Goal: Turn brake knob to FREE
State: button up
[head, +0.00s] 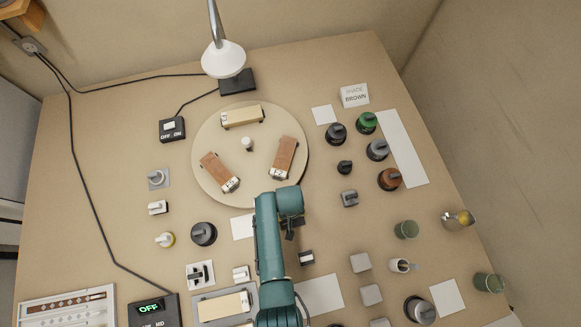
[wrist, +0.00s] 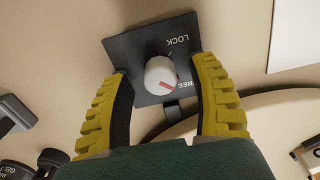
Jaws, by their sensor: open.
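The brake knob (wrist: 161,76) is a round white knob with a red mark, on a dark square plate (wrist: 146,46) lettered LOCK and FREE. The red mark lies on the side of the knob nearer the FREE lettering; I cannot tell if it lines up exactly. My gripper (wrist: 162,68) is open, its two yellow fingers on either side of the knob. I cannot tell if either finger touches it. The right finger partly covers the FREE lettering. In the head view my gripper (head: 291,229) is mostly hidden under my arm, and the knob is hidden.
A round turntable (head: 247,180) with several model vehicles stands just beyond my gripper. Several dark and coloured knobbed weights (head: 377,149) stand to the right. A lamp (head: 223,58) is at the back. Small switches and knobs (head: 203,234) lie to the left.

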notch_tip(320, 180, up, 12)
jog(key=shift+f, duration=0.15)
dwell(0.5)
